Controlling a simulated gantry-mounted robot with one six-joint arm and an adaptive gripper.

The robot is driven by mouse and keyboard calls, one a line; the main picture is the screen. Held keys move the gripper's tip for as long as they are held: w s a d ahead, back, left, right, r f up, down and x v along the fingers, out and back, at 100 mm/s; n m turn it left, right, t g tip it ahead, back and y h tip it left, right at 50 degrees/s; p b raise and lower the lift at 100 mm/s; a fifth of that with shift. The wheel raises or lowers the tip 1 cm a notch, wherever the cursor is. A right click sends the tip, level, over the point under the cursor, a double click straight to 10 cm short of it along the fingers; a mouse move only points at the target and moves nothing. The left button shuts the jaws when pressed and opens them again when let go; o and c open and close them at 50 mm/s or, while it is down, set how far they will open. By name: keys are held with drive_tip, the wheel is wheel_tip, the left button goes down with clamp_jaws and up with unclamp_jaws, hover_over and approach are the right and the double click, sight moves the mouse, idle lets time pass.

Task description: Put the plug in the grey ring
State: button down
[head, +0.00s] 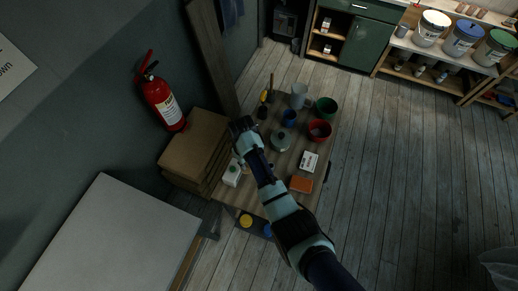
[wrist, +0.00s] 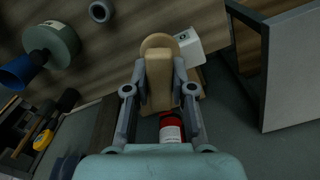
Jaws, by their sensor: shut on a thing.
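The tan plug (wrist: 158,80), with a rounded wider end, is held between the two fingers of my gripper (wrist: 160,95) in the wrist view. In the head view my gripper (head: 242,126) is over the left side of the table, and the plug cannot be made out there. The grey ring (wrist: 100,11) lies on the table at the top of the wrist view, apart from the plug, with a dark hole in its middle. In the head view my arm covers part of the table near the ring.
A grey-green jar (head: 280,143), blue cup (head: 289,118), red pot (head: 319,131) and green pot (head: 326,107) crowd the table's far half. A white box (head: 232,173) and orange block (head: 301,184) are nearer.

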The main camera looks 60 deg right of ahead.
drive_tip(key=s+d+m+b, duration=0.1)
drive_tip(key=s+d, duration=0.5)
drive_tip(key=d, duration=0.4)
wheel_tip(320, 180, down, 6)
drive_tip(key=b, duration=0.6)
drive_tip(key=shift+p, duration=0.6)
drive_tip(key=shift+f+b, duration=1.55)
drive_tip(key=shift+f, duration=0.65)
drive_tip(key=c, duration=0.9)
unclamp_jaws()
